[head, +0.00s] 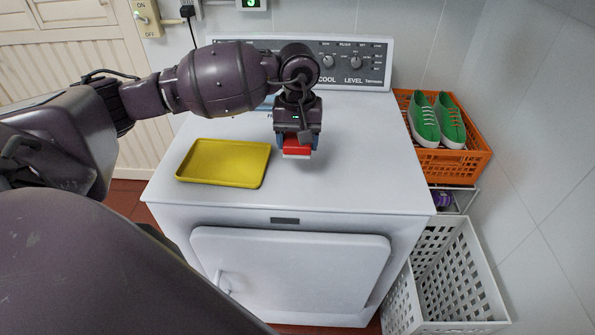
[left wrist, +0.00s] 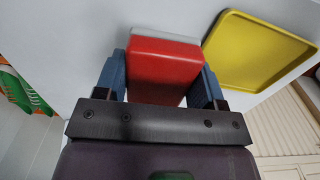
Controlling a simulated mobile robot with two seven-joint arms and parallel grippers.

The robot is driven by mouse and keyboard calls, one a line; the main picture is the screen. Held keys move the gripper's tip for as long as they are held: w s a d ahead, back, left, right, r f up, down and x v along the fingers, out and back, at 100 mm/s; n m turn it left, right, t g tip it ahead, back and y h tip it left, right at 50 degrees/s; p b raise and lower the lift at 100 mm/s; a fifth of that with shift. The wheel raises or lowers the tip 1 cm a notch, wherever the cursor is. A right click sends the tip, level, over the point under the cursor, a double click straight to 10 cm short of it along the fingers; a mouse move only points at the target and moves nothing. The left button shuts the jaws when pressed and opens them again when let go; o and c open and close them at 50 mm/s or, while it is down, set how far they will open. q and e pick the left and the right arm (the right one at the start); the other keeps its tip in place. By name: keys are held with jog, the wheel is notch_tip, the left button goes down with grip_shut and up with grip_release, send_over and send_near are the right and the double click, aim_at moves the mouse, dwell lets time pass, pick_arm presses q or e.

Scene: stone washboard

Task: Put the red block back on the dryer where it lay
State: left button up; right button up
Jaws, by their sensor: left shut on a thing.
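The red block (head: 297,147), with a white underside, is between the blue fingers of my left gripper (head: 296,144), over the white dryer top (head: 350,170). In the left wrist view the red block (left wrist: 163,66) fills the space between the two fingers (left wrist: 160,82), and both press on its sides. The block is at or just above the dryer top; I cannot tell whether it touches. A yellow tray (head: 225,163) lies flat on the dryer to the left of the block, apart from it. My right gripper does not show.
The control panel (head: 345,62) stands at the dryer's back edge. An orange crate (head: 470,165) with green shoes (head: 437,118) is right of the dryer, above a white basket (head: 455,275). The dryer top right of the block is clear.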

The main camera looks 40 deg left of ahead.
pick_arm(q)
send_over(298, 181)
notch_tip(298, 181, down, 5)
jog(key=shift+r, duration=0.1)
jog(key=shift+f, duration=0.75)
notch_tip(298, 181, down, 4)
jog(key=shift+r, duration=0.15)
jog(key=o, duration=0.4)
jog(key=shift+f, duration=0.2)
jog(key=o, duration=0.5)
jog(key=shift+r, duration=0.4)
notch_tip(298, 181, up, 12)
jog(key=shift+f+b, duration=0.2)
jog(key=shift+b, duration=0.1)
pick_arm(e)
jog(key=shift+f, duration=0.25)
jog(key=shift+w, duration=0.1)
